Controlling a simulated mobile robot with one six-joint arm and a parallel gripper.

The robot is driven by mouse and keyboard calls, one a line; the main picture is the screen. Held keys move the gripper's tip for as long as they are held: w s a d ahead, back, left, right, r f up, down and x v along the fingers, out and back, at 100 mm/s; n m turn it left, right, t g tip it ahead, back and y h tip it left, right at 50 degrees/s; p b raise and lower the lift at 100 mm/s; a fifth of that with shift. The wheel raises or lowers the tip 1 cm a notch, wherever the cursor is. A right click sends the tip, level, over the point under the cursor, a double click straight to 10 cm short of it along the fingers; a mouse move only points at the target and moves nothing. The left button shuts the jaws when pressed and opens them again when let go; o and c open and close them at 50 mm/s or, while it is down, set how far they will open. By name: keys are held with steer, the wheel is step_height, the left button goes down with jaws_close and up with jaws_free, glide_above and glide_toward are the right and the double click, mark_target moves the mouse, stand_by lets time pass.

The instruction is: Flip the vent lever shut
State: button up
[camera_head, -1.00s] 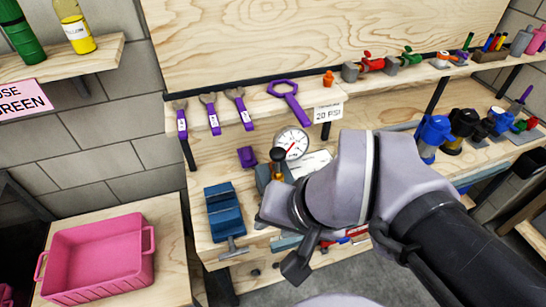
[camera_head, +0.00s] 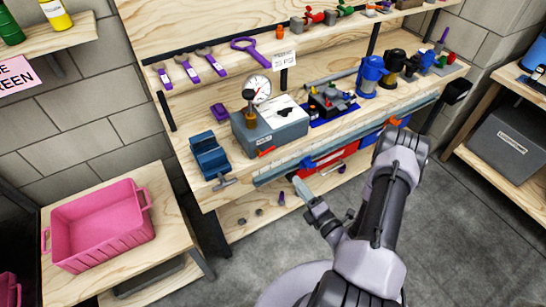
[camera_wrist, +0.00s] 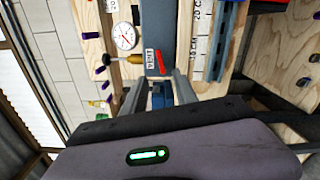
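The grey test box (camera_head: 285,132) stands on the workbench with a round white gauge (camera_head: 258,90) and a black-knobbed brass plunger (camera_head: 249,108). A small orange-red lever (camera_head: 266,152) shows low on its front face; it looks like the vent lever, and its exact setting is too small to tell. My gripper (camera_head: 303,188) is in front of and below the box, apart from it. In the wrist view the gauge (camera_wrist: 123,37) and plunger (camera_wrist: 118,59) lie beyond my gripper (camera_wrist: 158,92), whose fingers are apart with nothing held between them.
A blue vise (camera_head: 210,155) stands left of the box. A pink crate (camera_head: 100,220) sits on a low table at left. Open floor (camera_head: 465,225) lies right of my arm.

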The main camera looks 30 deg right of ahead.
mark_target(271, 150)
steer(key=w+b, duration=0.1)
steer(key=w, duration=1)
steer(key=w+b, duration=0.1)
steer(key=w, duration=0.4)
steer(key=shift+w+a+b, duration=0.15)
steer(key=shift+a+b, duration=0.2)
